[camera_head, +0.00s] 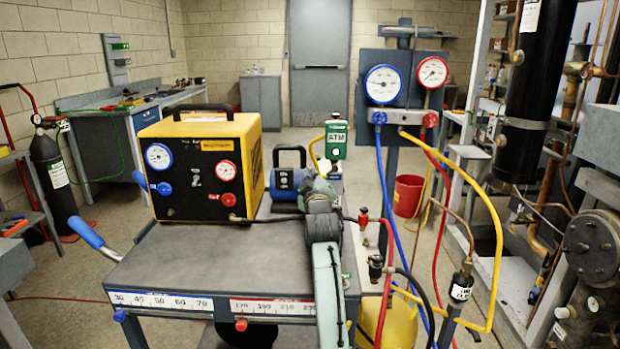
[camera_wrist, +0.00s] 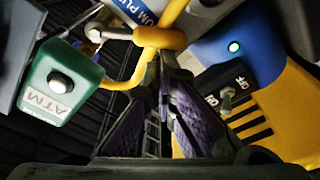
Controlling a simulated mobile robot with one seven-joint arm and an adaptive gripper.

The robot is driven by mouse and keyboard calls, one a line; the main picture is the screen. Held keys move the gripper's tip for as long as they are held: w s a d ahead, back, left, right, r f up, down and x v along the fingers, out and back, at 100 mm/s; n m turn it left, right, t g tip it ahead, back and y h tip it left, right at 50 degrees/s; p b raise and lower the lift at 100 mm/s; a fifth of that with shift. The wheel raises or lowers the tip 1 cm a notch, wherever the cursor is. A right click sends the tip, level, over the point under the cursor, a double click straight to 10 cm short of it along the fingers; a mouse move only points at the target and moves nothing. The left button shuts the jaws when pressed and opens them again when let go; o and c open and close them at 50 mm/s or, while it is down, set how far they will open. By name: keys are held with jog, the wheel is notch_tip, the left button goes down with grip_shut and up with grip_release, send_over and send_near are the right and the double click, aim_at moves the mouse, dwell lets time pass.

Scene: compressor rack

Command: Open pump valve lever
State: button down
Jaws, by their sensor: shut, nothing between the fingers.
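The blue pump (camera_head: 286,181) stands on the cart behind my arm and beside the yellow unit. The wrist view shows its blue body (camera_wrist: 238,45) with a lit green light and an ON/OFF switch (camera_wrist: 226,98). A silver lever-like piece (camera_wrist: 108,33) with a rounded end lies beside the yellow hose (camera_wrist: 150,50), near the pump's label. I cannot tell for certain that it is the valve lever. My gripper (camera_wrist: 164,72) is shut and empty, its tips just below the yellow hose fitting. I cannot tell whether they touch it. My arm hides the fingertips in the head view.
A green ATM box (camera_head: 336,138) stands right of the pump; it is close left of my fingers in the wrist view (camera_wrist: 62,85). The yellow unit (camera_head: 208,165) stands left. Gauges (camera_head: 384,84) and blue, red and yellow hoses are at right. The cart's front top (camera_head: 220,260) is clear.

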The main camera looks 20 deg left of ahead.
jog(key=f+n, duration=0.1)
jog(key=n, duration=0.1)
jog(key=d+f+n+b, duration=0.1)
jog(key=n, duration=0.2)
jog(key=w+d+f+n+g, duration=0.1)
jog(key=n, duration=0.2)
jog(key=shift+d+f+b, duration=0.15)
jog(key=shift+f+b, duration=0.2)
dwell(0.4)
